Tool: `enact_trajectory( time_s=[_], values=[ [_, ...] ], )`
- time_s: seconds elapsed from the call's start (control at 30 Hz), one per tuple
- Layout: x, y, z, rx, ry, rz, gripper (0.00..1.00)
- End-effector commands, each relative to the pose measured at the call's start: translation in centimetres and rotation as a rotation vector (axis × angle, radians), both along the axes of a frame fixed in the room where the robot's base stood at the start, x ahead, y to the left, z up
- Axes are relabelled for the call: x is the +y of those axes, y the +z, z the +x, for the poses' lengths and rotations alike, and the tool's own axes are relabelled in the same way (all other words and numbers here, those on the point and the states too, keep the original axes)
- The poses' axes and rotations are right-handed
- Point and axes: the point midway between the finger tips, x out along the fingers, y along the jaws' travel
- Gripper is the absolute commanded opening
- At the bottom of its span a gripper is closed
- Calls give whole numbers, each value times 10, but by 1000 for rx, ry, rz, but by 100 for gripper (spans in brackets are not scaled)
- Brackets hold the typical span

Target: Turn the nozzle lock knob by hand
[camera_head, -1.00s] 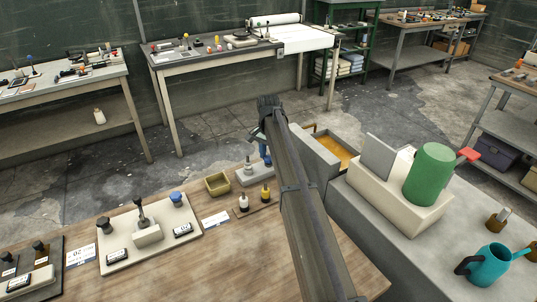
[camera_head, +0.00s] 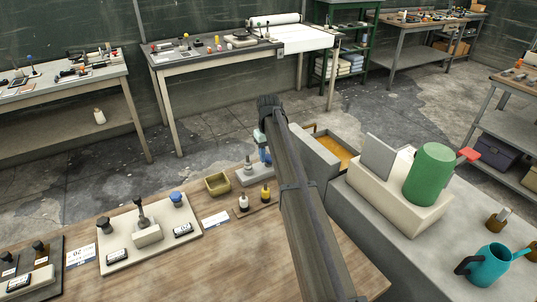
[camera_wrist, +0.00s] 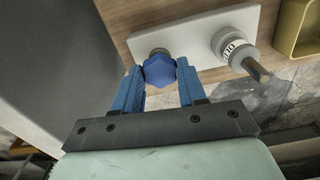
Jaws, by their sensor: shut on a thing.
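The lock knob (camera_wrist: 160,71) is a blue, lobed knob on a short metal collar at one end of a pale plate (camera_wrist: 200,30). My gripper (camera_wrist: 159,75) has its two blue fingers shut on the knob, one on each side, in the wrist view. In the camera_head view my gripper (camera_head: 264,150) reaches down over the right end of the plate (camera_head: 247,179), and my arm hides part of that area. A grey numbered dial (camera_wrist: 231,44) with a metal pin stands on the same plate beside the knob.
A small olive tray (camera_head: 217,184) and black and yellow-capped bottles (camera_head: 265,195) stand close to the plate. A beige panel with a lever (camera_head: 148,236) is farther left. A grey machine with a green cylinder (camera_head: 432,174) is on the right.

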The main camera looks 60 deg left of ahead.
Motion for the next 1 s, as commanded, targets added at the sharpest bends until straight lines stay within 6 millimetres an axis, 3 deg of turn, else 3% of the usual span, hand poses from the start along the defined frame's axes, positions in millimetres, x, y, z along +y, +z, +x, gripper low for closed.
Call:
enact_trajectory(
  time_s=[0.07,0.1,0.3,0.67,1.0],
  values=[
    [0,0,0,0,78,0,19],
    [0,0,0,0,80,0,44],
    [0,0,0,0,76,0,63],
    [0,3,0,0,74,0,64],
    [0,28,0,0,73,1,64]
  ],
)
